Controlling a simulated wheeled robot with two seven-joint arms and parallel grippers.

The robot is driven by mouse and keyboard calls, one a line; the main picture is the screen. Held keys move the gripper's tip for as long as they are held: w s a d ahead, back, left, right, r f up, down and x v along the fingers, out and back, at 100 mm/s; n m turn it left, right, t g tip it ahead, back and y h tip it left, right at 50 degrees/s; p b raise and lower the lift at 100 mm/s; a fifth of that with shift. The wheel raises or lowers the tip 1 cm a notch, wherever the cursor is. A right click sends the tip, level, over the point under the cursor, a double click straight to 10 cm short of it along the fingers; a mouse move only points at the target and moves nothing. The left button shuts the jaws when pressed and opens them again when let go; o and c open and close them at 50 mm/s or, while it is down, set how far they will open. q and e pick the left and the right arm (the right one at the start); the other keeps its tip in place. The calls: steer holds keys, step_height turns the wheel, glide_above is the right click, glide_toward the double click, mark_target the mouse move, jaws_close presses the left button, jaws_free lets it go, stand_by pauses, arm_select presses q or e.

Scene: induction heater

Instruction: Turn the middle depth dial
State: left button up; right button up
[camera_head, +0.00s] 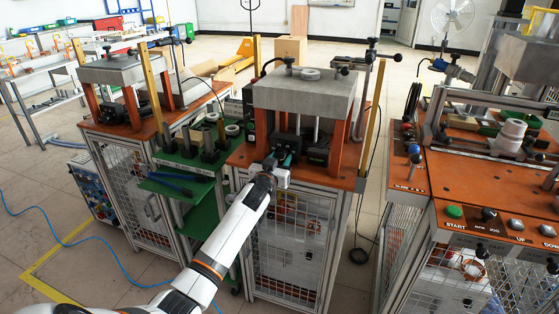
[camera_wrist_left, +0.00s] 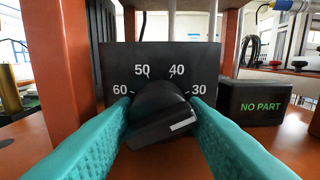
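The black depth dial (camera_wrist_left: 160,112) sits on a black panel (camera_wrist_left: 115,62) marked 60, 50, 40 and 30. The white mark on its tilted bar points right and slightly up, below the 30. My left gripper (camera_wrist_left: 161,106) has its teal fingers spread on either side of the dial, with the tips beside it; firm contact cannot be told. In the head view my left gripper (camera_head: 279,162) reaches the front of the middle machine (camera_head: 305,95), and its dial is hidden behind the gripper. My right gripper is out of view.
A black box reading NO PART (camera_wrist_left: 254,104) stands right of the dial. Orange posts (camera_wrist_left: 52,62) flank the panel. In the head view, a green shelf (camera_head: 185,160) with metal parts stands left of the machine, and a control table (camera_head: 490,195) stands at the right.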

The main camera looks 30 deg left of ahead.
arm_select(q)
steer(key=c, duration=0.5)
steer(key=shift+m+p, duration=0.3)
steer(key=shift+m, duration=0.4)
steer(key=o, duration=1)
steer(key=shift+c, duration=0.2)
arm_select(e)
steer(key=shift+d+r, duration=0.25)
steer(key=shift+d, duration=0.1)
arm_select(q)
steer(key=shift+s, duration=0.15)
steer(key=v, duration=1.1)
steer(key=shift+s, duration=0.4)
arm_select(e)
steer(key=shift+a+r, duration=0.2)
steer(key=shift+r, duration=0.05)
arm_select(q)
steer(key=shift+f, duration=0.1)
